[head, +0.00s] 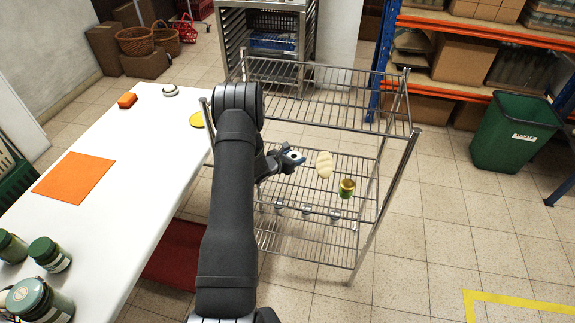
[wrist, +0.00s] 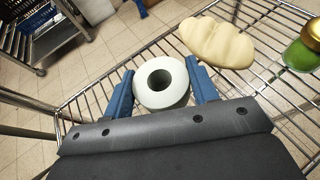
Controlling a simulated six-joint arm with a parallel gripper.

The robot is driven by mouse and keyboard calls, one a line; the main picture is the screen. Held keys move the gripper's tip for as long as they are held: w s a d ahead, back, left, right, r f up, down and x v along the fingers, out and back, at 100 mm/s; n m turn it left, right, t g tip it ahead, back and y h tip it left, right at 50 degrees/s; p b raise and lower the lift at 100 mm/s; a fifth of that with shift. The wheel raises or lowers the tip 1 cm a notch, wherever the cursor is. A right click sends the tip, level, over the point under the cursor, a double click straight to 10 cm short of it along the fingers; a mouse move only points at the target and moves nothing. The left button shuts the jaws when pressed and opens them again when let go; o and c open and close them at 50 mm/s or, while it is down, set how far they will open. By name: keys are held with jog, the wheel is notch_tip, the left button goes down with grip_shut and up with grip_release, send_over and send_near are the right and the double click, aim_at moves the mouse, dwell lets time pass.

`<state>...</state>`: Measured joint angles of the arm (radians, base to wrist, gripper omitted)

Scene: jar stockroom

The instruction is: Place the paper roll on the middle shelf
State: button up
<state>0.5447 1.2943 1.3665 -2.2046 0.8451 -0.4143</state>
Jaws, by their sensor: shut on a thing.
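The white paper roll (wrist: 178,93) sits upright between the two blue fingers of my gripper (wrist: 160,82) in the wrist view. The gripper is shut on its sides, and the dark core hole faces the camera. In the head view my gripper (head: 282,161) reaches in below the top shelf of the wire rack, with the roll (head: 293,156) partly hidden. It is over the left part of the middle shelf (head: 345,168). I cannot tell whether the roll touches the wires.
A pale bread loaf (head: 324,164) and a green jar with a gold lid (head: 347,187) stand right of the roll on the middle shelf. Small glass items (head: 306,210) are on the shelf below. The top shelf (head: 315,92) is overhead. A white table (head: 130,190) lies left.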

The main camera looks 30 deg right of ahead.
jog(key=w+f, duration=0.1)
jog(key=w+a, duration=0.1)
jog(key=w+f, duration=0.1)
jog(key=w, duration=0.1)
jog(key=shift+a+f, duration=0.3)
jog(key=shift+f, duration=2)
jog(key=shift+f, duration=0.15)
jog(key=o, duration=1)
jog(key=shift+o, duration=0.2)
jog(key=shift+a+r, duration=0.15)
jog(key=shift+r, duration=0.1)
jog(key=v, duration=1.1)
jog(key=shift+s+a+r, duration=0.1)
jog(key=shift+a+r, duration=0.05)
jog(key=shift+a, duration=0.2)
